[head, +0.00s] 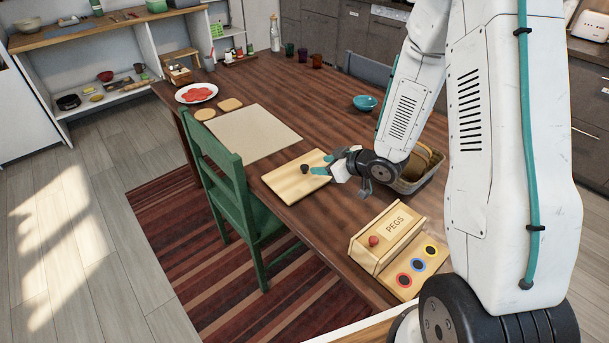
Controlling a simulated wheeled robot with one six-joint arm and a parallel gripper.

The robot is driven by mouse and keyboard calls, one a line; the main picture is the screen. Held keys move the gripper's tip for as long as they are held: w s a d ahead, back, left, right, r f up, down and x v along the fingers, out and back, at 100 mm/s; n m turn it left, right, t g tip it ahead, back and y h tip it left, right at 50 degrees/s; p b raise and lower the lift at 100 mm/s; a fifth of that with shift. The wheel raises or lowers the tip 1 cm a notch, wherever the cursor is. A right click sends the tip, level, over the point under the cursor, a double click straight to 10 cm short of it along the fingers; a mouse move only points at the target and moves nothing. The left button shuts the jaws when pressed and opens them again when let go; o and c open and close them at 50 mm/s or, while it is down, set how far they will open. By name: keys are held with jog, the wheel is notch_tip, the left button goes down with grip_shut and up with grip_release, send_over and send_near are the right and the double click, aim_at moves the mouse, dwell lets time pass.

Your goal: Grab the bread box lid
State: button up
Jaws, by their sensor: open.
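A flat light-wood panel with a dark round knob, which looks like the bread box lid (286,184), lies on the dark wooden table. My gripper (324,165) is open at the panel's right end, with its teal fingertips pointing left toward the knob. The fingers are just right of the knob and appear apart from it. The bread box (404,187) stands to the right, partly hidden by my arm. It is uncovered on top, with brown bread showing inside.
A wooden PEGS box (395,224) with a red knob and coloured rings stands at the near table edge. A beige mat (243,134), a plate with red slices (196,93) and a teal bowl (365,103) lie farther back. A green chair (223,175) stands at the left edge.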

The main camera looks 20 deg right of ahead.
aim_at(304, 166)
jog(key=shift+a+f+y, duration=0.4)
jog(key=shift+a+f, duration=0.1)
jog(key=shift+f, duration=0.05)
jog(key=x, duration=0.7)
jog(key=shift+w, duration=0.3)
grip_shut()
jog(key=shift+r, duration=0.15)
